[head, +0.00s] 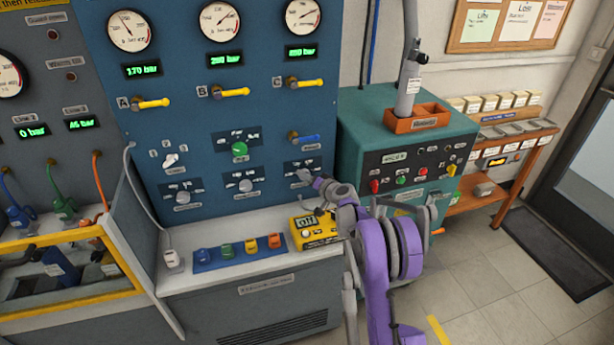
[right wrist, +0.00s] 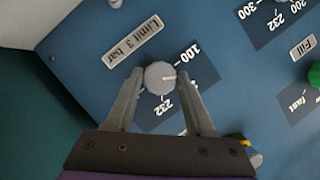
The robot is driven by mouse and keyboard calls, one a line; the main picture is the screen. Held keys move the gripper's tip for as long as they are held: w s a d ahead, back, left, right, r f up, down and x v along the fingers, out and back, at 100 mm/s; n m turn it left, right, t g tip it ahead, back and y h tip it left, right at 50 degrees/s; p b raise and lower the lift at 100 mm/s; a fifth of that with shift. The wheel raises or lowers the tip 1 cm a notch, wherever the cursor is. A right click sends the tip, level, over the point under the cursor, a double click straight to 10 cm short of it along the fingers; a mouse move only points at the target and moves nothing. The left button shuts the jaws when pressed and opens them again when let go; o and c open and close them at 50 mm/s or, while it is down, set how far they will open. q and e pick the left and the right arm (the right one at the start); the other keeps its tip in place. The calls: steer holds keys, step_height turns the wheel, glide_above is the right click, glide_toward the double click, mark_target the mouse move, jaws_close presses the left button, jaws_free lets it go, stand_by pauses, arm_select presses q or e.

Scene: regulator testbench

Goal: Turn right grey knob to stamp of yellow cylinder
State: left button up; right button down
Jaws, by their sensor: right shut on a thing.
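The right grey knob (right wrist: 158,76) sits on the blue panel beside a plate reading "Limit 3 bar". Its white mark points right in the wrist view, towards the side where "100" is printed; "232" is printed below it. My right gripper (right wrist: 160,78) has a finger on each side of the knob and is shut on it. My left gripper is not in view. I cannot make out a yellow cylinder or its stamp.
Two other grey knobs, left (head: 182,197) and middle (head: 245,185), are on the panel, with a green knob (head: 239,149) above. A yellow meter (head: 316,232) and a blue strip (head: 215,262) of coloured pieces lie on the ledge below. A teal cabinet (head: 362,130) stands right.

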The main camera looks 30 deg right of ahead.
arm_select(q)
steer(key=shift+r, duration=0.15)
arm_select(e)
steer(key=shift+d+f+m+t+y, duration=0.1)
steer(key=shift+m+t+y, duration=0.3)
steer(key=shift+m, duration=0.7)
steer(key=shift+m+t+y, duration=0.3)
steer(key=shift+m+y, duration=0.1)
steer(key=shift+m, duration=0.7)
steer(key=shift+c, duration=1.3)
jaws_free()
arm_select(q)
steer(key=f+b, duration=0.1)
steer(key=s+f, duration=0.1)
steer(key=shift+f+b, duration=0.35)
arm_select(e)
steer(key=s+d+r, duration=0.1)
steer(key=s, duration=0.9)
steer(key=shift+s+d+r, duration=0.15)
steer(key=shift+s+d, duration=0.1)
steer(key=shift+s, duration=0.1)
